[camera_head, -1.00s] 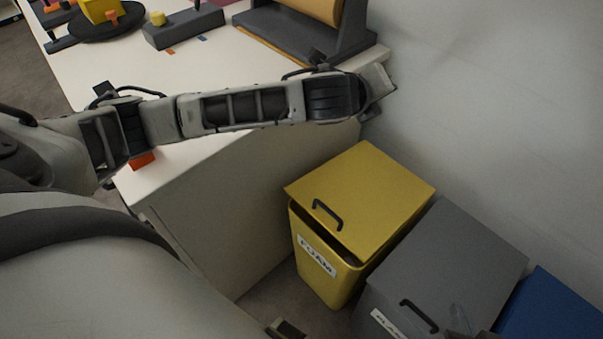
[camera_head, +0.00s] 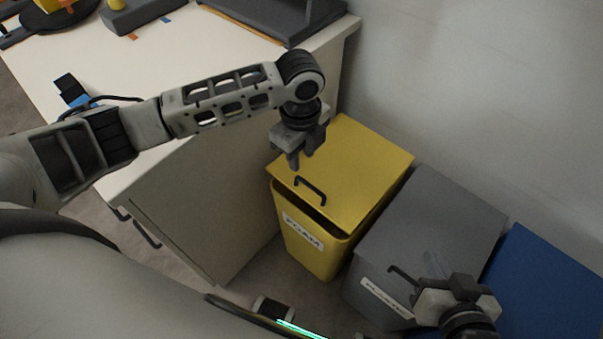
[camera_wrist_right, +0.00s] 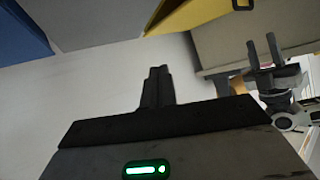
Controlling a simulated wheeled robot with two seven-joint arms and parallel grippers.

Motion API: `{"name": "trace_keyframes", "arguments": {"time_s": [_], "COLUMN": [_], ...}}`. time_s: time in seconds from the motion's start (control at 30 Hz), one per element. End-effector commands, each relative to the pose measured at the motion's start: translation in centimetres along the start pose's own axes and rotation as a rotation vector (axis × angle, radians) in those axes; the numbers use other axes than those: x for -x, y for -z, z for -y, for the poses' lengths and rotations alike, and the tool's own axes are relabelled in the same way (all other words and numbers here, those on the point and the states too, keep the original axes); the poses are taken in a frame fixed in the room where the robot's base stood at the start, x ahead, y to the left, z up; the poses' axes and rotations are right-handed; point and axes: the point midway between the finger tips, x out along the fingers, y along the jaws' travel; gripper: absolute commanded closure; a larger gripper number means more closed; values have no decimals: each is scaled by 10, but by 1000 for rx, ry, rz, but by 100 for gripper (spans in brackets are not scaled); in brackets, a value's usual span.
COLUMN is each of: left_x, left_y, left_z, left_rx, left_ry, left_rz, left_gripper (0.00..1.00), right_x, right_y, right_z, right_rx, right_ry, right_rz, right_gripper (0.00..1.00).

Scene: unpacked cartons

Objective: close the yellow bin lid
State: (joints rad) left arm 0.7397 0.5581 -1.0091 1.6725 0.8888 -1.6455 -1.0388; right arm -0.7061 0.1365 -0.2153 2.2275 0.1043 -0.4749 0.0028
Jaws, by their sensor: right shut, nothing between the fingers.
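The yellow bin (camera_head: 318,255), labelled FOAM, stands beside the white cabinet. Its yellow lid (camera_head: 365,165) with a dark handle (camera_head: 311,190) lies nearly flat, with a dark gap under its front edge; a yellow part also shows at the top of the right wrist view (camera_wrist_right: 185,14). My left gripper (camera_head: 300,158) points down over the lid's left edge, just behind the handle. Its two fingers stand apart in the right wrist view (camera_wrist_right: 261,52); whether they touch the lid is unclear. My right gripper (camera_wrist_right: 158,78) is shut and empty, over the grey bin in the head view (camera_head: 440,285).
The grey bin (camera_head: 430,215) and the blue bin (camera_head: 550,280) stand right of the yellow one. The white counter (camera_head: 100,80) with cabinet (camera_head: 200,220) is at left, a bare wall (camera_head: 480,80) behind. Dark items sit on the counter's far side.

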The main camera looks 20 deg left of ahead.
Motion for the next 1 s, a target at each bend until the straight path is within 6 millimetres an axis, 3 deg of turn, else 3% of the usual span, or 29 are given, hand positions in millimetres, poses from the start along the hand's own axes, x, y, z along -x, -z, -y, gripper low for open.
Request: {"name": "trace_keyframes", "arguments": {"time_s": [0.1,0.33,0.5,0.8,0.9,1.0], "left_x": [-29,-64,-75,-76,-76,-76], "left_y": [0,0,0,0,0,0], "left_z": [-1,0,0,0,0,0], "left_rx": [0,-1,-1,-1,-1,-1], "left_ry": [-4,0,1,2,2,1], "left_rz": [0,0,1,1,1,1], "left_gripper": [69,69,69,69,96,100], "right_x": [-2,-4,-4,-3,-3,-3], "right_y": [-4,-6,-4,-4,-4,-4], "right_z": [0,-1,0,0,0,0], "right_rx": [3,7,8,8,9,10], "right_ry": [1,1,2,3,3,4], "right_rz": [-3,-12,-19,-18,-17,-16], "right_gripper": [100,100,100,100,100,100]}}
